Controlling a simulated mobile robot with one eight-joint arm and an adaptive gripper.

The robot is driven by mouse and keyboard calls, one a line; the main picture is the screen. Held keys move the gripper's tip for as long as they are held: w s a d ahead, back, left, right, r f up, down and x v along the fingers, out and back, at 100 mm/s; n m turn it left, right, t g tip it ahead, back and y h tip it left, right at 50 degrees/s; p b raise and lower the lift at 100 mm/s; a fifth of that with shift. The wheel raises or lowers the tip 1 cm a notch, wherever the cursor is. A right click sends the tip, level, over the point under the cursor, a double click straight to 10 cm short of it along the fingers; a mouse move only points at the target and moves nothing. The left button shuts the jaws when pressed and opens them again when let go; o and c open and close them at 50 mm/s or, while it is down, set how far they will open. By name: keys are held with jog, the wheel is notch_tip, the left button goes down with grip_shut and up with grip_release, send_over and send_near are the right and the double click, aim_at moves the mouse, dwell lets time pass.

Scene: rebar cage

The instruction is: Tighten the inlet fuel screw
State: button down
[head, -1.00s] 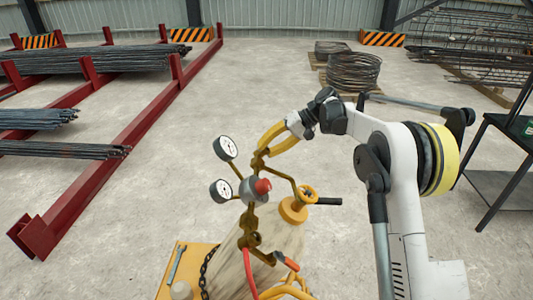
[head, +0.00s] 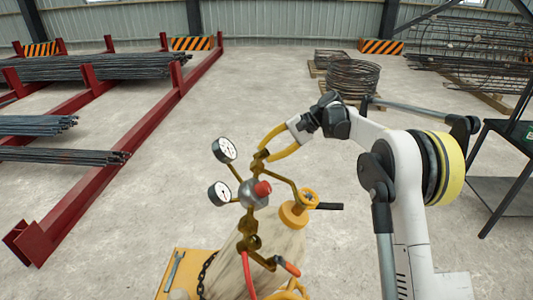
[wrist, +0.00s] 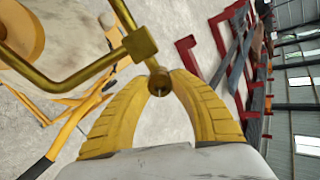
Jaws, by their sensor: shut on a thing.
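A brass-coloured regulator stands above a pale cylinder (head: 272,250), with two white gauges (head: 223,150) and a red knob (head: 263,188). My gripper (head: 263,148) reaches its upper end from the right in the head view. In the wrist view, my yellow gripper fingers (wrist: 158,90) are shut around a small round brass screw end (wrist: 159,84), which looks like the inlet fuel screw. The fingertips hide part of it. A bent brass pipe (wrist: 75,75) runs from it to the left. I cannot tell how tight the screw is.
A yellow handwheel (head: 298,209) with a dark bar sits right of the regulator. A red rack (head: 110,165) with rebar bundles is at left. A dark table (head: 505,190) stands at right. Wire coils (head: 352,78) lie behind. The floor between is clear.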

dwell(0.4)
jog(key=c, duration=1.4)
grip_release()
jog(key=v, duration=1.2)
